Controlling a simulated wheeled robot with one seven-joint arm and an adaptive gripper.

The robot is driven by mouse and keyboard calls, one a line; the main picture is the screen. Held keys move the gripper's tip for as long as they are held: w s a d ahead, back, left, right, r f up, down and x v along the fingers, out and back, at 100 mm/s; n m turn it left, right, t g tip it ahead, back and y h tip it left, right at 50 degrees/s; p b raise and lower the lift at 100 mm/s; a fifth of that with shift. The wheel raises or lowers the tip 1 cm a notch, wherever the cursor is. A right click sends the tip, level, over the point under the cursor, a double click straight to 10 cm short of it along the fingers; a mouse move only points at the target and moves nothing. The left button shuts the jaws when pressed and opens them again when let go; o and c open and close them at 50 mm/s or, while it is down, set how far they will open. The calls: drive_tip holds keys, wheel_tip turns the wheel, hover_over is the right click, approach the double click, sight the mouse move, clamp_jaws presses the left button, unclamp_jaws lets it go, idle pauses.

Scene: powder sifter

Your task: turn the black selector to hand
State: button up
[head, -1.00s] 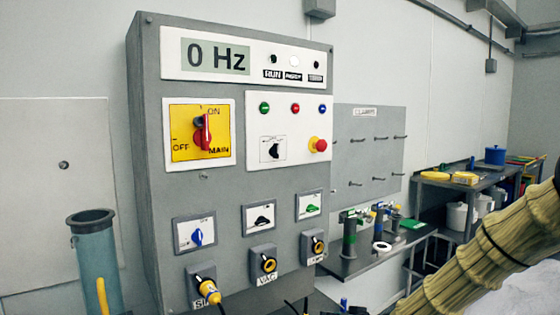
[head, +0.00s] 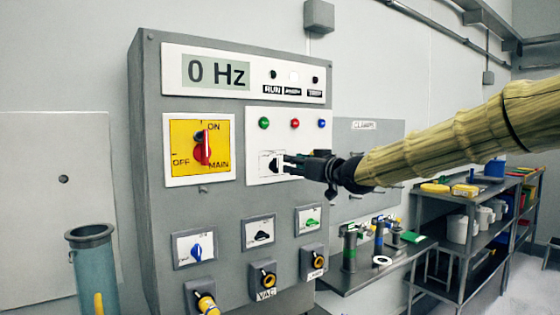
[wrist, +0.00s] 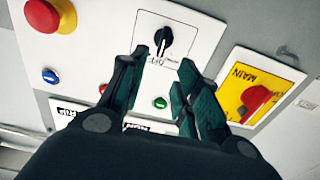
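The black selector (head: 276,163) sits on a small white plate on the control panel, below the row of lights. In the wrist view the selector knob (wrist: 163,42) stands nearly upright just beyond my fingertips; its label is too small to read surely. My gripper (head: 287,164) is at the panel's right side, its fingers pointing left at the selector and partly covering its plate. In the wrist view my gripper (wrist: 163,64) is open, with one finger on either side below the knob and a clear gap between them. I cannot tell whether a finger touches the plate.
A red mushroom button on a yellow base (wrist: 50,14) is beside the selector, hidden by my gripper in the head view. The yellow main switch (head: 200,149) is to the selector's left. Small selectors (head: 258,232) and sockets are below. The display (head: 215,71) reads 0 Hz.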

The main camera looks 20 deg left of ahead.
sight(278, 161)
drive_tip(key=p+x, duration=0.2)
drive_tip(key=x, duration=0.6)
drive_tip(key=shift+w+a+p, duration=0.1)
drive_tip(key=shift+p, duration=0.2)
clamp_jaws()
